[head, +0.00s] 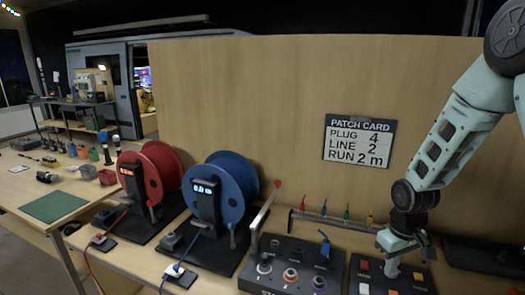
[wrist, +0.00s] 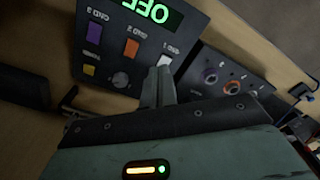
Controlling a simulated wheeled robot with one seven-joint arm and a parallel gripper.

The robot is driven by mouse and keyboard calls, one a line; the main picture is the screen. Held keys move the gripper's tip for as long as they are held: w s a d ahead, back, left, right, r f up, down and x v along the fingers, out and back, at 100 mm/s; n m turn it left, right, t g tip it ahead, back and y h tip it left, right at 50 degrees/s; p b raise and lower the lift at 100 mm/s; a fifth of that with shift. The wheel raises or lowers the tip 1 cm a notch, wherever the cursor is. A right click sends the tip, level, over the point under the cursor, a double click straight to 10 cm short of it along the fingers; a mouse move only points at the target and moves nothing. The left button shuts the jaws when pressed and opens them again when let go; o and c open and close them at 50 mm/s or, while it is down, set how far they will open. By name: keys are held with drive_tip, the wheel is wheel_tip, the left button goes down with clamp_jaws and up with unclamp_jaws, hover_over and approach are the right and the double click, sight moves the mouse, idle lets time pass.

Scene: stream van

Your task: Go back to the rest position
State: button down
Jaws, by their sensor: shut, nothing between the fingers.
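My gripper (head: 392,270) is at the lower right of the head view, pointing down over a dark button panel (head: 415,282). In the wrist view its fingers (wrist: 160,72) are together and empty. Their tips appear close to the white button (wrist: 165,60) labelled GND 1; I cannot tell if they touch it. The panel also has an orange button (wrist: 132,47), a purple button (wrist: 94,33), a yellow button (wrist: 90,70) and a grey knob (wrist: 120,80). Its green display (wrist: 147,13) reads OFF, upside down in this view.
A dark console with round sockets (head: 290,262) stands left of the panel. A rail of coloured plugs (head: 346,217) lies behind. A blue reel (head: 235,180) and a red reel (head: 165,170) stand further left. A wooden board with a patch card (head: 359,140) rises behind the bench.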

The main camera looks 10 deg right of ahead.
drive_tip(key=s+a+r+n+b, duration=0.1)
drive_tip(key=a+r, duration=0.1)
drive_tip(key=a, duration=0.4)
drive_tip(key=s+a+r+n, duration=0.1)
drive_tip(key=s+a+r, duration=0.15)
drive_tip(key=a, duration=0.35)
drive_tip(key=s+a+r+n+b, duration=0.1)
drive_tip(key=s+a+r+n, duration=0.1)
drive_tip(key=s+a, duration=0.5)
drive_tip(key=s+a+r+n+b, duration=0.2)
drive_tip(key=s+a+r, duration=0.2)
drive_tip(key=s+a, duration=0.4)
drive_tip(key=shift+s+a, duration=0.2)
drive_tip(key=shift+s, duration=0.95)
drive_tip(key=shift+d, duration=0.1)
